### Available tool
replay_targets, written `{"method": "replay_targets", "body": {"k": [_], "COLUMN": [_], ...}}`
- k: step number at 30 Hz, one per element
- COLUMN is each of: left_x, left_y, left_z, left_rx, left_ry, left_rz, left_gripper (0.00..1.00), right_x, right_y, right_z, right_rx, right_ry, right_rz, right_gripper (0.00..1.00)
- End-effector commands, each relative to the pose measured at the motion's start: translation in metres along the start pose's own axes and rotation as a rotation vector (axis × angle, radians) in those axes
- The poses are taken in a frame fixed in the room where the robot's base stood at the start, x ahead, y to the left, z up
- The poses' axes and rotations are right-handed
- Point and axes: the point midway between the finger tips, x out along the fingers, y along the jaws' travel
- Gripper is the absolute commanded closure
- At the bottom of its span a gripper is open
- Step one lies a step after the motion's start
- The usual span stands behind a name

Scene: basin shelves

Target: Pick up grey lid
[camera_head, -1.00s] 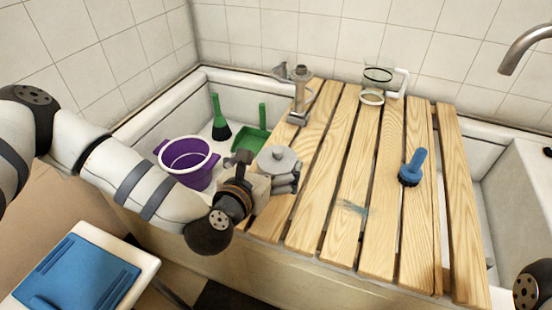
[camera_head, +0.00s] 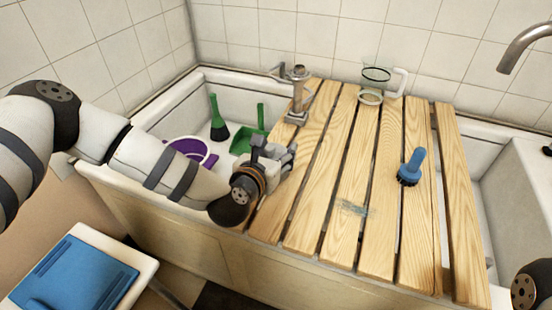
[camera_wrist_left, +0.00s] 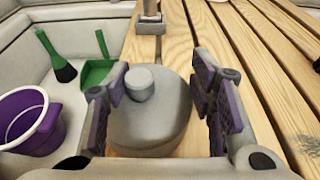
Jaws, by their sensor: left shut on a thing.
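The grey lid (camera_wrist_left: 150,115) is a round disc with a short knob, seen in the left wrist view between my two gripper fingers. My left gripper (camera_head: 281,153) is shut on it at the left edge of the wooden slats. In the head view the gripper hides most or all of the lid. The finger pads of the left gripper (camera_wrist_left: 160,80) flank the lid on both sides in the wrist view. I cannot tell whether the lid touches the wood. My right gripper is out of view.
A purple bucket (camera_head: 191,148), a green brush (camera_head: 217,120) and a green dustpan (camera_head: 248,142) are in the basin at left. The middle slats are mostly clear.

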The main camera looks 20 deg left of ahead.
Motion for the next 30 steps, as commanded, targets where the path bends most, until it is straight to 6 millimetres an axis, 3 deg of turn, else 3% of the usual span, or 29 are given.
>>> {"method": "replay_targets", "body": {"k": [9, 14, 17, 24, 30], "left_x": [-0.001, -0.006, -0.015, -0.048, -0.07], "left_y": [0.0, 0.001, 0.001, 0.0, 0.0], "left_z": [0.001, 0.021, 0.051, 0.156, 0.224], "left_rx": [0.0, -0.002, -0.003, -0.002, -0.001], "left_ry": [0.002, -0.002, -0.006, -0.012, -0.008], "left_rz": [0.0, 0.001, 0.0, -0.001, -0.001], "left_gripper": [0.7, 0.7, 0.7, 0.7, 0.7], "right_x": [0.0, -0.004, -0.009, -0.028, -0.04], "right_y": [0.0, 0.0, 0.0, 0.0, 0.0], "right_z": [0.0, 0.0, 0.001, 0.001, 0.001], "right_rx": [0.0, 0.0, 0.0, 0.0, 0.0], "right_ry": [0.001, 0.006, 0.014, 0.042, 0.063], "right_rz": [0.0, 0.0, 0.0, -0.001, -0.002], "right_gripper": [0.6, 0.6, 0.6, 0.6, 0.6]}}
